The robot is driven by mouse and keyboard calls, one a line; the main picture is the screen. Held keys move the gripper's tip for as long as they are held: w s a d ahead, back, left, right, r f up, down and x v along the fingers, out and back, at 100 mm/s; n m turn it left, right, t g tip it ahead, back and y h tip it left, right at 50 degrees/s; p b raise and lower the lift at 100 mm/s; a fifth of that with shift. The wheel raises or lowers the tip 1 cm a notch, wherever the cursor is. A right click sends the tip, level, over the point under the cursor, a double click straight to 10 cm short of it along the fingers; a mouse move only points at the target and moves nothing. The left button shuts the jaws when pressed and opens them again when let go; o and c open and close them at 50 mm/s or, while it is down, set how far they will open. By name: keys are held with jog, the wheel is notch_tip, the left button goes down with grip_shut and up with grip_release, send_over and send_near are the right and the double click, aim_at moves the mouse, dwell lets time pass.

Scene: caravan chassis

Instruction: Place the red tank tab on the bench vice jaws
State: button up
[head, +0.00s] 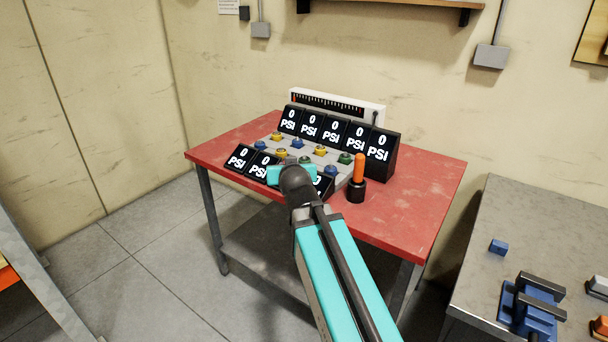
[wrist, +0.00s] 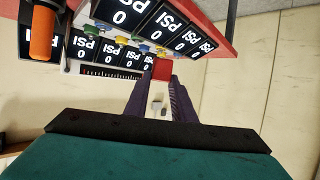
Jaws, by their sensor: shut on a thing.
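My gripper (wrist: 162,84) is shut on a small dark red piece, the red tank tab (wrist: 162,69), seen between the fingertips in the wrist view. In the head view my arm hides the fingers and the tab, with the wrist over the red table's gauge panel. The bench vice (head: 530,306) is blue with dark grey bar jaws (head: 540,287). It stands on the grey bench at the lower right, well apart from my gripper, and nothing shows on its jaws.
The red table (head: 430,190) holds several PSI displays (head: 331,130), coloured knobs and an orange-handled lever (head: 359,168), also in the wrist view (wrist: 43,32). A blue block (head: 498,246) lies behind the vice on the grey bench (head: 530,220). Small orange and grey items sit at the right edge.

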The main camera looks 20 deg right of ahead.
jog(key=shift+w+a+r+n+y, duration=0.2)
jog(key=shift+a+r+n+y, duration=0.3)
jog(key=shift+r, duration=0.25)
jog(key=shift+w+a+r+n+y, duration=0.15)
jog(key=shift+a+r+n+y, duration=0.25)
jog(key=shift+a+r+y, duration=0.25)
jog(key=shift+d, duration=0.15)
